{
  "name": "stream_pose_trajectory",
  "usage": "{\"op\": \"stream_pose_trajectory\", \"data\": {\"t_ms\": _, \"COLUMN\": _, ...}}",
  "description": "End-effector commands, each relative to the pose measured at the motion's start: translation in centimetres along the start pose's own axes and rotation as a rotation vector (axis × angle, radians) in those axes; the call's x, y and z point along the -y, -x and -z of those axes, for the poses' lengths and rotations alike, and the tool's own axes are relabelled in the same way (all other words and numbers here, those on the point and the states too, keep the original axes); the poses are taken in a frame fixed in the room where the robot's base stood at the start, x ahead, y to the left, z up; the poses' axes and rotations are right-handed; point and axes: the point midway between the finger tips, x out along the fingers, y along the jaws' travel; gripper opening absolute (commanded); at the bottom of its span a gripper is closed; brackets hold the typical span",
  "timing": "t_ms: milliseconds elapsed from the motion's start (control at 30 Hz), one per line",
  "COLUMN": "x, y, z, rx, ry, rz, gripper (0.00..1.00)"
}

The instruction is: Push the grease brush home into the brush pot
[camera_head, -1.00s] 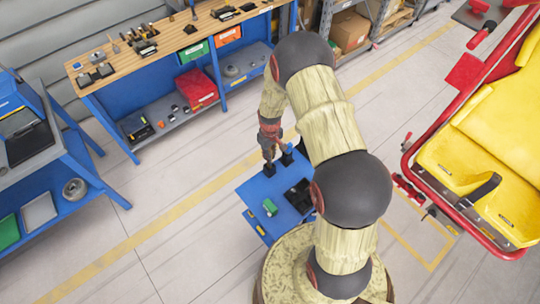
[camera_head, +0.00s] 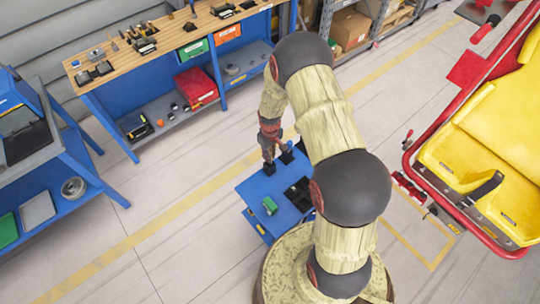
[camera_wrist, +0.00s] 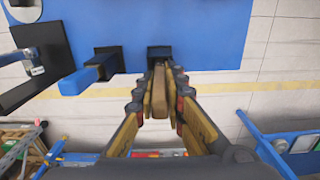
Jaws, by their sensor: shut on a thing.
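The grease brush (camera_wrist: 158,85) shows in the wrist view as a tan handle between my fingers. My gripper (camera_wrist: 160,98) is shut on it. The handle runs toward the square black brush pot (camera_wrist: 160,51) straight ahead, and its far end meets the pot's mouth. How deep it sits inside is hidden. In the head view my gripper (camera_head: 269,160) is right above the brush pot (camera_head: 269,169), near the far edge of the blue cart top (camera_head: 254,190). The brush itself is too small to make out there.
A second black pot (camera_wrist: 108,58) holding a blue-handled tool (camera_wrist: 80,80) stands close beside the brush pot. A green item (camera_head: 269,205) and a dark tray (camera_head: 299,193) are on the cart. A wooden workbench (camera_head: 170,40) stands behind; a yellow-seated coaster car (camera_head: 490,130) is at right.

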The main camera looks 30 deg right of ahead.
Motion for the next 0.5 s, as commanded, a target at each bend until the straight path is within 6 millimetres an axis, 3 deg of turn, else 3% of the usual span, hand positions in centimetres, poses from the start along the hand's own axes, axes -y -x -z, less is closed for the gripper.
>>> {"op": "stream_pose_trajectory", "data": {"t_ms": 500, "x": -0.01, "y": -1.00, "z": 0.01, "rx": 0.000, "ry": 0.000, "rz": 0.000, "gripper": 0.00}}
